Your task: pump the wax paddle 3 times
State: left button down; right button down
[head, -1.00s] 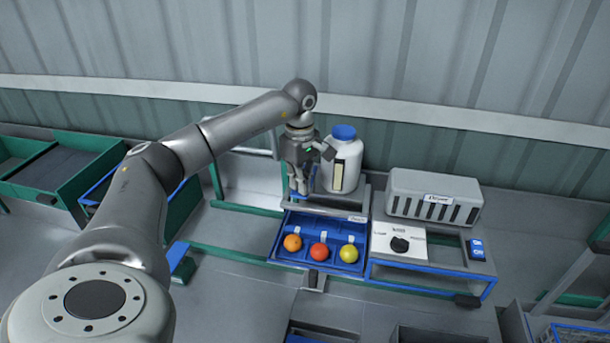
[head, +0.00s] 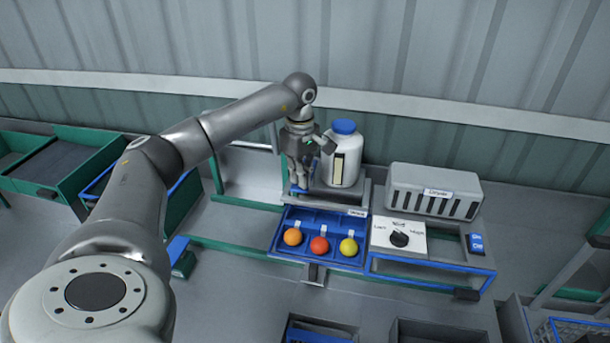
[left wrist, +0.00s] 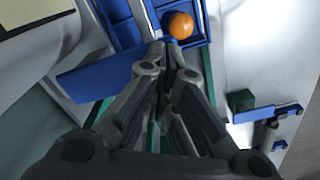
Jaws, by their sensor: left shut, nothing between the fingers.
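My left gripper (head: 301,186) is shut and empty, pointing down just left of the white bottle with the blue cap (head: 342,158). Its fingers show in the left wrist view (left wrist: 165,55). A flat blue plate, which looks like the wax paddle (left wrist: 100,75), lies beside and below the fingertips there. In the head view a bit of blue shows at the fingertips, mostly covered by the gripper. I cannot tell whether the fingers touch the paddle. My right gripper is in neither view.
In front is a blue tray (head: 279,247) with an orange (head: 292,237), a red (head: 319,245) and a yellow fruit (head: 348,247). Right of it are a black dial (head: 400,239) and a grey slotted box (head: 433,191).

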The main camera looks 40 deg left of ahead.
pick_arm(q)
jog(key=shift+f+b, duration=0.85)
jog(key=shift+f, duration=0.8)
jog(key=shift+r, duration=0.2)
jog(key=shift+r+p, duration=1.65)
jog(key=shift+r, duration=0.35)
notch_tip(320, 180, up, 5)
jog(key=p, duration=0.4)
jog(key=shift+r, duration=0.15)
